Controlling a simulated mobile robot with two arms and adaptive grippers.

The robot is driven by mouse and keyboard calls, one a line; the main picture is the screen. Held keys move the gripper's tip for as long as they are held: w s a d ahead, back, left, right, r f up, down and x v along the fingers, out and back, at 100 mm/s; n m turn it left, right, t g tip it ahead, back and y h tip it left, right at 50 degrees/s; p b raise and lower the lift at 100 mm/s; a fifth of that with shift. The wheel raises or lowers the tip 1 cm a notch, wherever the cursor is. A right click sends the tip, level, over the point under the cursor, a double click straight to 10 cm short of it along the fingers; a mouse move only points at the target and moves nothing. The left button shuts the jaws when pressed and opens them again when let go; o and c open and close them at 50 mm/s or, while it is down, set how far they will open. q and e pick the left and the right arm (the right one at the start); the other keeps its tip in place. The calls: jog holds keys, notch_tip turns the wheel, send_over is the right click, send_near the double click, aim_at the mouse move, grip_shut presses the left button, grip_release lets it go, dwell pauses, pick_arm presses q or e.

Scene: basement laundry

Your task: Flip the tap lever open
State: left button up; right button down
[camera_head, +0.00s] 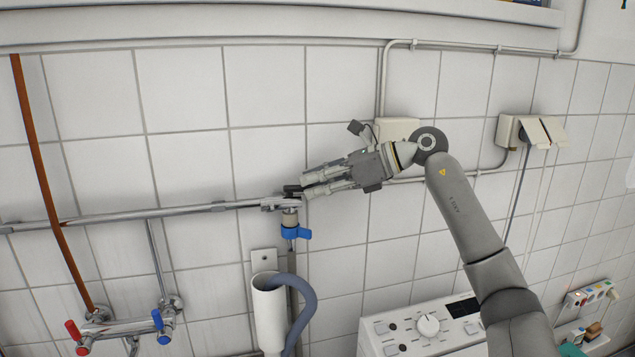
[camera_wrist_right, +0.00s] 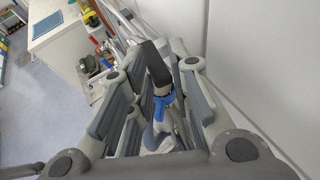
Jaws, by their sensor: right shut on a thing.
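The tap (camera_head: 289,215) sits at the right end of the chrome wall pipe. My left gripper is out of view.
A white drain pipe (camera_head: 269,312) with a grey hose (camera_head: 304,305) stands below the tap. A mixer (camera_head: 122,328) with red and blue knobs is at lower left. A washing machine (camera_head: 385,330) is at lower right. A wall box (camera_head: 397,128) is behind my wrist.

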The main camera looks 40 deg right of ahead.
jog(key=c, duration=1.4)
grip_release()
jog(key=shift+w, duration=0.15)
jog(key=shift+o, duration=0.2)
jog(key=shift+d, duration=0.1)
jog(key=v, duration=1.2)
jog(key=shift+f, duration=0.1)
